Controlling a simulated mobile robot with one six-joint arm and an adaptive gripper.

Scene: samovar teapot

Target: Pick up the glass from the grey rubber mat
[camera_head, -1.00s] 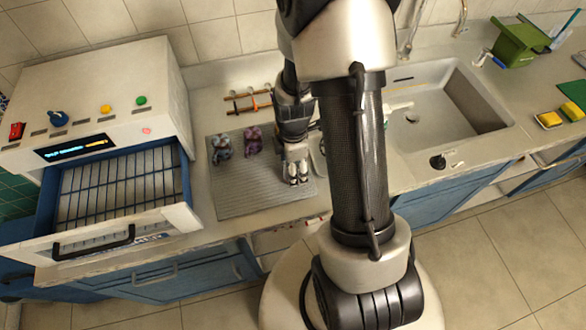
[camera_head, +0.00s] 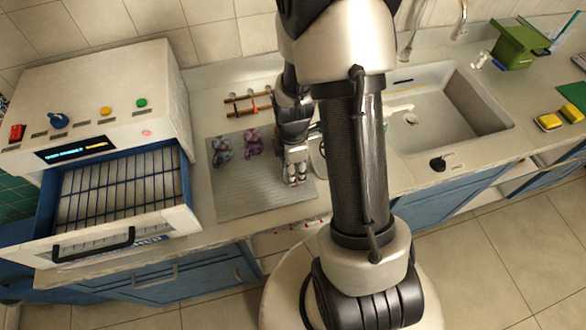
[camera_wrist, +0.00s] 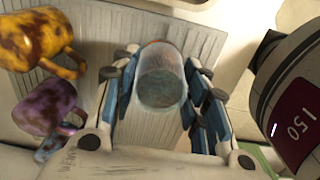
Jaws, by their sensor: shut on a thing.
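A clear glass (camera_wrist: 161,80) with a bluish-grey tint stands between my gripper's fingers in the wrist view. My gripper (camera_wrist: 160,95) is shut on the glass, with a blue-padded finger on each side of it. The grey rubber mat (camera_wrist: 105,25) with fine ribs lies beneath. I cannot tell whether the glass touches the mat or is just above it. In the head view my gripper (camera_head: 296,172) is over the right side of the mat (camera_head: 250,200), and the glass is hard to make out there.
An orange-brown mug (camera_wrist: 42,42) shows in the wrist view. An open drawer (camera_head: 120,190) is at left, a sink (camera_head: 440,110) at right.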

